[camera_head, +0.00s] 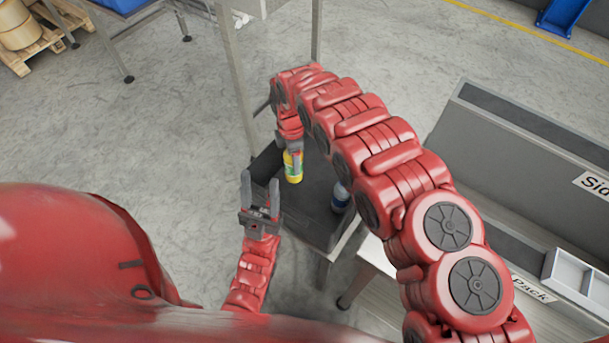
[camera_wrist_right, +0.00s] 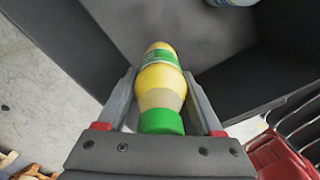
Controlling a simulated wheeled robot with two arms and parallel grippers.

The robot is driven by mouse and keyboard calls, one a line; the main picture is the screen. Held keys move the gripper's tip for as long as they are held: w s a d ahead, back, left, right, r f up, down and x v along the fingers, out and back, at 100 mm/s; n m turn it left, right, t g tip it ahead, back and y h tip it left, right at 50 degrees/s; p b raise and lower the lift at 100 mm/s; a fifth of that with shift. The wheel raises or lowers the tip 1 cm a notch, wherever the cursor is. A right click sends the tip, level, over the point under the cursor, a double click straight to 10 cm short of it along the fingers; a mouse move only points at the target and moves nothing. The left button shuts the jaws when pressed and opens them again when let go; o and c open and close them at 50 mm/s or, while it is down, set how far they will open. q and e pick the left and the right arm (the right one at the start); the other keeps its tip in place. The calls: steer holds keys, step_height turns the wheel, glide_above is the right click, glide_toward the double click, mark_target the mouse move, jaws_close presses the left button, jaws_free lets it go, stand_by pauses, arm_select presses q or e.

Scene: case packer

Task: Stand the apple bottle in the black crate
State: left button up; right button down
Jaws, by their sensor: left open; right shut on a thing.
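The apple bottle (camera_head: 293,168), yellow with a green cap and a green label, is held by my right gripper (camera_head: 291,147). In the right wrist view the bottle (camera_wrist_right: 160,83) sits between the two fingers of my right gripper (camera_wrist_right: 160,100), cap toward the gripper. The black crate (camera_head: 312,213) lies below; its dark wall (camera_wrist_right: 245,85) shows in the right wrist view. The bottle is over or inside the crate; whether its base touches the floor cannot be told. My left gripper (camera_head: 260,182) is open and empty, at the crate's left side.
A blue bottle (camera_head: 340,197) stands in the crate to the right, partly hidden by my right arm; part of it shows at the top of the wrist view (camera_wrist_right: 232,2). A grey metal post (camera_head: 238,85) rises behind the crate. A grey packing station (camera_head: 500,160) is at right.

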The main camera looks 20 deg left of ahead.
step_height(320, 180, down, 5)
steer(key=shift+a+r, duration=0.1)
steer(key=shift+r, duration=0.05)
step_height(320, 180, down, 2)
steer(key=shift+f+b, duration=0.2)
steer(key=shift+b, duration=0.3)
steer(key=shift+f, duration=0.35)
steer(key=shift+f+b, duration=0.2)
steer(key=shift+b, duration=0.15)
steer(key=shift+c, duration=0.2)
jaws_free()
steer(key=shift+r, duration=0.1)
steer(key=shift+r, duration=0.1)
